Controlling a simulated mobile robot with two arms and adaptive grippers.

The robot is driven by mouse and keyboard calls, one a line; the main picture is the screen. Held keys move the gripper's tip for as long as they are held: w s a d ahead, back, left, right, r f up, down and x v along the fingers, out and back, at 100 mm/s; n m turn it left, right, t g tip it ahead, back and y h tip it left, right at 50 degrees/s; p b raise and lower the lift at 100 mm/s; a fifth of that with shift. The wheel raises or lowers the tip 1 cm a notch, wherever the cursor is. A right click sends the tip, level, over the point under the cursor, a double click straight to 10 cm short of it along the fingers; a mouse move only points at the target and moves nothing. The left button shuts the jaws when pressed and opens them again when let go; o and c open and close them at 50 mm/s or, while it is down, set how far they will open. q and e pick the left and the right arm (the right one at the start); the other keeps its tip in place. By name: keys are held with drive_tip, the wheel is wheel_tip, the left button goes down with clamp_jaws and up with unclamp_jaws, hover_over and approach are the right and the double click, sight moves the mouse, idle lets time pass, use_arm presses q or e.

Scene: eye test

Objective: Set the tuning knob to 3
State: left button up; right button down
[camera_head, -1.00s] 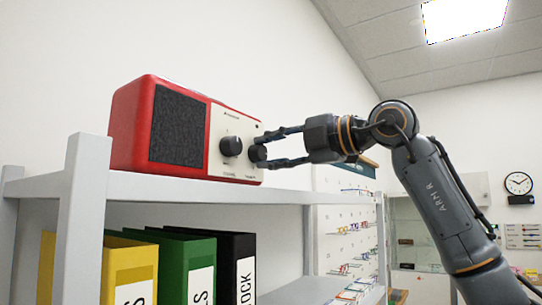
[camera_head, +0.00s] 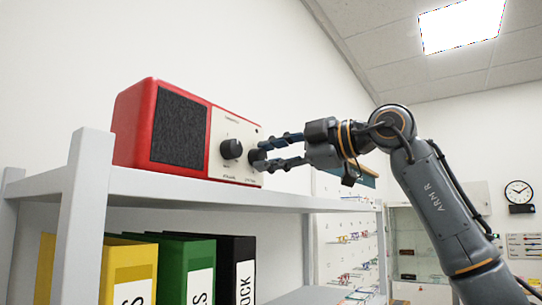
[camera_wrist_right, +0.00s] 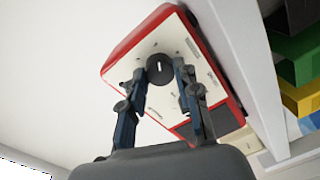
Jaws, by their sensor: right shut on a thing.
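A red radio (camera_head: 133,125) with a black speaker grille and a cream front panel stands on the top shelf. A larger dark knob (camera_head: 231,148) sits in the middle of the panel. The dial marks are too small to read. My left gripper is out of view.
The grey shelf (camera_head: 170,187) carries the radio near its front edge. Yellow, green and black binders (camera_head: 235,258) stand below. A wall clock (camera_head: 519,192) hangs far right. The space above the radio is clear.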

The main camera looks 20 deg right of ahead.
drive_tip(key=c, duration=1)
unclamp_jaws()
drive_tip(key=shift+o, duration=0.2)
drive_tip(key=v, duration=1.2)
